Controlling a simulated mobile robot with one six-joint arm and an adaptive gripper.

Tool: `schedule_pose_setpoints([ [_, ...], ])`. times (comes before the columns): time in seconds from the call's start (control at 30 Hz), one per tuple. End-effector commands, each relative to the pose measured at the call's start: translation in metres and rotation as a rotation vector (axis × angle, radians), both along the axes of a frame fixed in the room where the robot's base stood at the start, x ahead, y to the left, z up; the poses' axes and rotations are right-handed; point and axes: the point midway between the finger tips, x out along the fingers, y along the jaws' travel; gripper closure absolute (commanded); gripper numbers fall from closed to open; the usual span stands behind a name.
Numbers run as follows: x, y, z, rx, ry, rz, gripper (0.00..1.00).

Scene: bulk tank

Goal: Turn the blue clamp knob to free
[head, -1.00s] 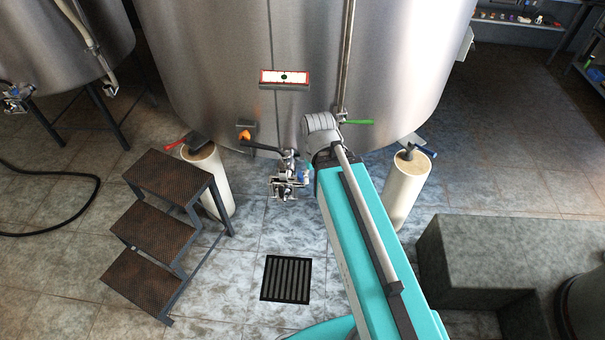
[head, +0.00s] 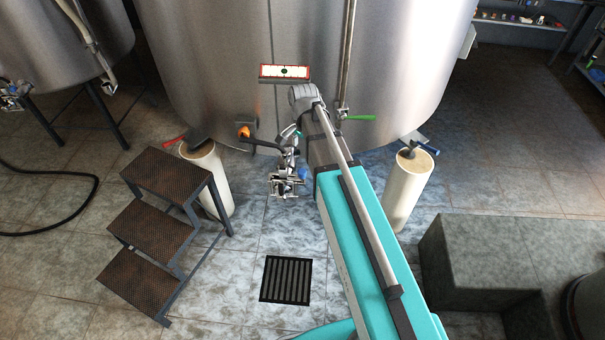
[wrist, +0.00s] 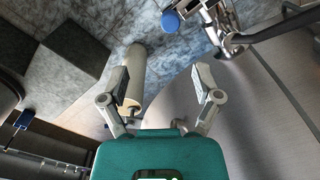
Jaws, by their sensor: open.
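The blue clamp knob (wrist: 170,22) shows at the top middle of the wrist view, beside a metal valve fitting (wrist: 215,25). In the head view the knob (head: 304,173) is a small blue patch by the valve cluster (head: 287,182) below the tank, partly covered by my arm. My gripper (wrist: 163,77) is open, with nothing between its fingers. The knob lies beyond the fingertips, clear of them. In the head view my wrist hides most of the gripper, which is close to the tank's lower front.
The big steel tank (head: 220,60) stands just behind my arm. A dark bar handle (head: 265,146), an orange knob (head: 244,132) and a green handle (head: 360,117) are nearby. Pale legs (head: 407,185) flank the valve. Steps (head: 165,170) stand left; floor around the drain (head: 286,279) is clear.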

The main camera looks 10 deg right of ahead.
Motion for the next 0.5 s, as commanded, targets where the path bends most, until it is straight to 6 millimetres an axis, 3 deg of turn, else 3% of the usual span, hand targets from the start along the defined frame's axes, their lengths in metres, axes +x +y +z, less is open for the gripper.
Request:
schedule_pose_setpoints([
  [0.13,0.018,0.000,-0.005,0.000,0.000,-0.108,0.18],
  [0.5,0.021,-0.001,-0.005,0.000,0.000,-0.155,0.18],
])
